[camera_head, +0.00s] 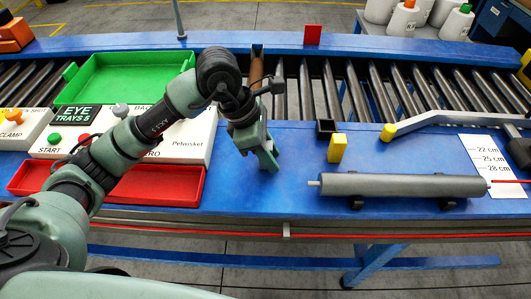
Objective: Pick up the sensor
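No object is clearly marked as the sensor. A small upright yellow block (337,148) stands on the blue table, and a small black open-topped box (325,130) sits just behind it. Either may be the sensor; I cannot tell which. My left gripper (267,161) points down over the table, left of the yellow block and apart from it. Its fingers are seen edge-on, so their opening is unclear; nothing shows held in it. My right gripper is not in view.
A grey roller (400,185) lies along the front right. A grey bar with a yellow knob (388,132) is behind it. A green tray (125,85), a red tray (125,190) and a white panel are at left. A roller conveyor (350,92) runs behind the table.

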